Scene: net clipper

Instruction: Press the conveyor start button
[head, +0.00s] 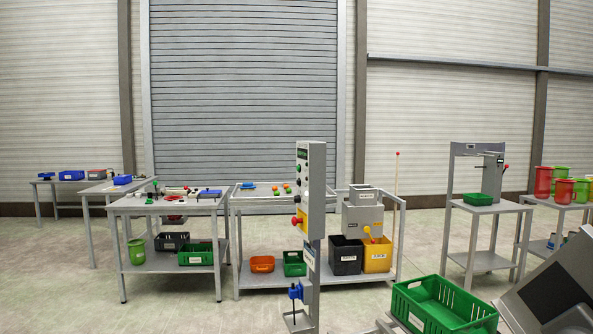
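A tall grey control box (316,190) stands on a post slightly right of the middle of the head view, seen at an angle. Its narrow left face carries a column of small controls, some of them dark green, too small to tell apart or read. A red mushroom button (297,221) on a yellow base sits near the lower end of that face. I cannot tell which control is the conveyor start button. Neither of my grippers is in view.
Behind the box stand a workbench (165,208) with tools and a frame table with bins. A green crate (441,303) is in the right foreground, beside a tilted dark panel (548,300). A blue device (295,291) sits low by the post. The floor at front left is clear.

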